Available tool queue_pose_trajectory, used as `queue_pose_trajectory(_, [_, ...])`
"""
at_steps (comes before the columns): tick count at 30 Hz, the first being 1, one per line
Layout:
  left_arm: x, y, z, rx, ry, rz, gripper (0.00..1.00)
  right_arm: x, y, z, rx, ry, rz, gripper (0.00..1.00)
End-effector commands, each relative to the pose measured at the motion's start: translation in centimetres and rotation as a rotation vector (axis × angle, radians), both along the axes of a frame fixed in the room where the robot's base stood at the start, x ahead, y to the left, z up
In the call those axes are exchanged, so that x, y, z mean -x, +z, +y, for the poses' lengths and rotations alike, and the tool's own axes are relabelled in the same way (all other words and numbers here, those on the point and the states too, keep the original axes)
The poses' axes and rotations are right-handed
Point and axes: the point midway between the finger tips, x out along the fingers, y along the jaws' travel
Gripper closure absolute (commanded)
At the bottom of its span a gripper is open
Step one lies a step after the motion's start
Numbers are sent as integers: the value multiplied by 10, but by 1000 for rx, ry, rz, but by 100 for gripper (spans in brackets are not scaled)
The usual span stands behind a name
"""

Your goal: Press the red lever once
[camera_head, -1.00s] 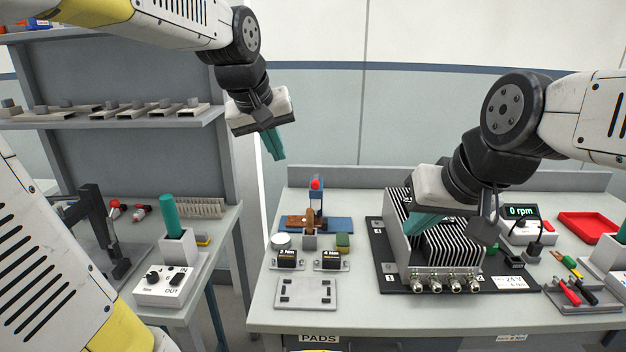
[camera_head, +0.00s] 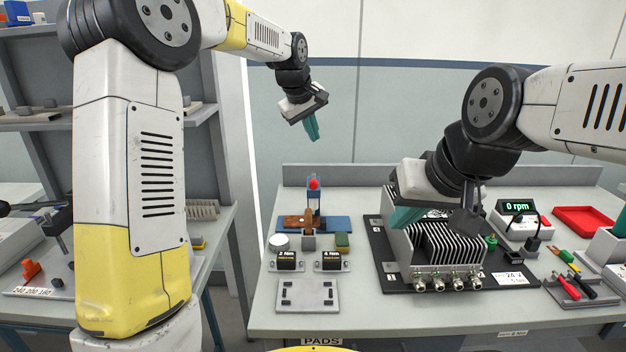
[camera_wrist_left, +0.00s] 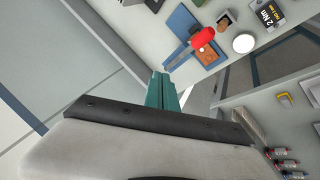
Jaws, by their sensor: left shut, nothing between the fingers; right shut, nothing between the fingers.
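The red lever (camera_head: 314,184) is a red knob atop a small upright press on a blue base (camera_head: 338,223) at the back left of the bench. It also shows in the left wrist view (camera_wrist_left: 203,37), right of and beyond the fingertips. My left gripper (camera_head: 313,133) is shut and empty, with teal fingers pointing down, above the red knob and apart from it. Its fingers also show in the left wrist view (camera_wrist_left: 163,88). My right gripper (camera_head: 402,219) is shut and empty, in front of the left side of the finned heatsink box.
The finned box (camera_head: 450,250) stands on a black plate right of the press. A red tray (camera_head: 583,219) is at the back right. Shelves stand at the left.

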Motion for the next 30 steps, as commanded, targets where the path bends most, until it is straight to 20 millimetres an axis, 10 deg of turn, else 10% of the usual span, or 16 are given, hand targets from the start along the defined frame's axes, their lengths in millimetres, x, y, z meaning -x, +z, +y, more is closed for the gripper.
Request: queue_pose_trajectory(30, [24,-84,1,-1,-1,0,100,0,0,0,0,0,0,100])
